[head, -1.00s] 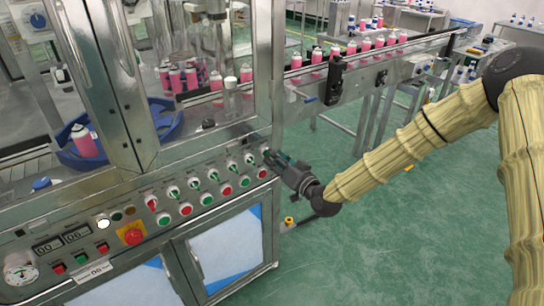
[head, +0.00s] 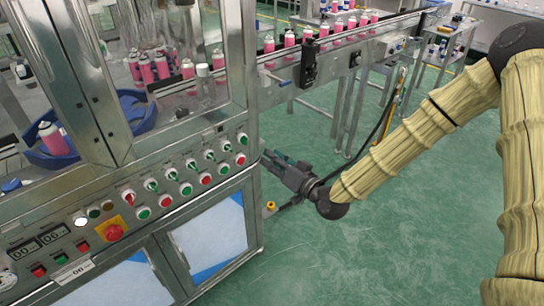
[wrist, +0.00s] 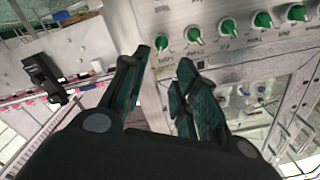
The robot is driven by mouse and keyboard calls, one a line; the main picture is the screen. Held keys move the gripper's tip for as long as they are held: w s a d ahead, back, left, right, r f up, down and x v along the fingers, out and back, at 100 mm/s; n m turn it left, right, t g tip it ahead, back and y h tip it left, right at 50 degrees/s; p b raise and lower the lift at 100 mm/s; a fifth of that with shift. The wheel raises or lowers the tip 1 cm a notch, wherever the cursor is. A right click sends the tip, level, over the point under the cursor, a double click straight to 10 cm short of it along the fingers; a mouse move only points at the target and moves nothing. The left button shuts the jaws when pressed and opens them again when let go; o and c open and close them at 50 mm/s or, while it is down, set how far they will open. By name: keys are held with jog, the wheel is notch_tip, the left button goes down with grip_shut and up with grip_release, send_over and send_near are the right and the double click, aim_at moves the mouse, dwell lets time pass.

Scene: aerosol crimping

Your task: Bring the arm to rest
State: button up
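My gripper (head: 268,159) is just right of the crimping machine's control panel (head: 133,226) in the head view, apart from its knobs and buttons. In the wrist view my gripper (wrist: 160,62) has its two dark green fingers apart with nothing between them. The panel's green knobs (wrist: 229,27) show beyond the fingertips, with a grey metal panel behind. My arm (head: 410,142) reaches in from the right in a bent pose, over open floor.
A conveyor (head: 375,38) carrying pink cans runs behind my arm. Pink cans and a blue ring (head: 141,112) are inside the machine. A yellow-and-red emergency stop (head: 114,231) is on the panel. The green floor (head: 375,235) in front is clear.

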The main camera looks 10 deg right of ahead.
jog(key=s+d+f+g+h+p, duration=0.1)
jog(key=s+d+f+g+h, duration=0.2)
jog(key=s+f, duration=0.8)
jog(key=s+d+f+g+h, duration=0.15)
jog(key=s+f+g, duration=0.5)
jog(key=f, duration=0.65)
jog(key=s+d+f+g+h, duration=0.1)
jog(key=s+d+f+h, duration=0.1)
jog(key=s, duration=0.6)
jog(key=s+d+f+m+g+h+p, duration=0.1)
jog(key=s+d+f+g+h, duration=0.1)
jog(key=s+d, duration=0.3)
jog(key=s+d+f+g+h, duration=0.2)
jog(key=s+d+f, duration=0.1)
jog(key=s, duration=0.8)
jog(key=shift+s+d, duration=0.4)
jog(key=shift+d, duration=0.1)
